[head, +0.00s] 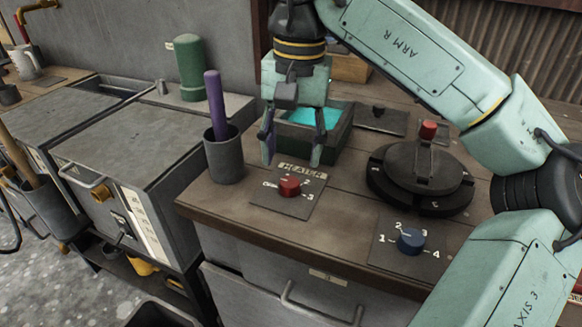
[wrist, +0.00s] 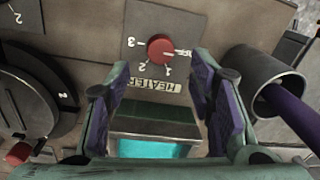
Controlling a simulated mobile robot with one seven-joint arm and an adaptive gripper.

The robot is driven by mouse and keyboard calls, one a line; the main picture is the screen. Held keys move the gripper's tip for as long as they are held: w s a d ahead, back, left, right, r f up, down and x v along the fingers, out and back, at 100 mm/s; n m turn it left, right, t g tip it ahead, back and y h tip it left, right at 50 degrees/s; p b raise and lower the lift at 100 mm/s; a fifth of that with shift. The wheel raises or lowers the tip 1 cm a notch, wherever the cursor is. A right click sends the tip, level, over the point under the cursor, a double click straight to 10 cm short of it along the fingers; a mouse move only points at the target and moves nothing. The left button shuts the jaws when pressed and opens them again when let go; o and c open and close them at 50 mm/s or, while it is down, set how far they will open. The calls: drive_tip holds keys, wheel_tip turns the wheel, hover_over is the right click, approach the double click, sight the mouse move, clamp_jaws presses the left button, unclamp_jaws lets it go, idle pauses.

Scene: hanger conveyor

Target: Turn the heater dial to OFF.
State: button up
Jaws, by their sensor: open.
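The red heater dial (head: 289,186) sits on a grey plate (head: 300,207) near the front edge of the wooden bench, with a HEATER label (head: 302,169) behind it. The dial also shows in the wrist view (wrist: 160,47), upside down, with numbers around it. A pale mark shows on its face, but I cannot tell for certain which setting it points at. My gripper (head: 292,150) is open and empty, pointing down above and behind the dial, apart from it. In the wrist view my gripper (wrist: 160,68) has its fingers at either side below the dial.
A grey cup (head: 224,160) with a purple rod stands left of the dial. A blue dial (head: 410,239) is at the front right. A dark round turntable (head: 418,190) with a red knob is to the right. An open box (head: 315,125) with a turquoise inside lies behind my gripper.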

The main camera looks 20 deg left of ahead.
sight(294, 182)
wheel_tip(294, 182, up, 6)
drive_tip(key=shift+d+r, duration=0.15)
idle(0.6)
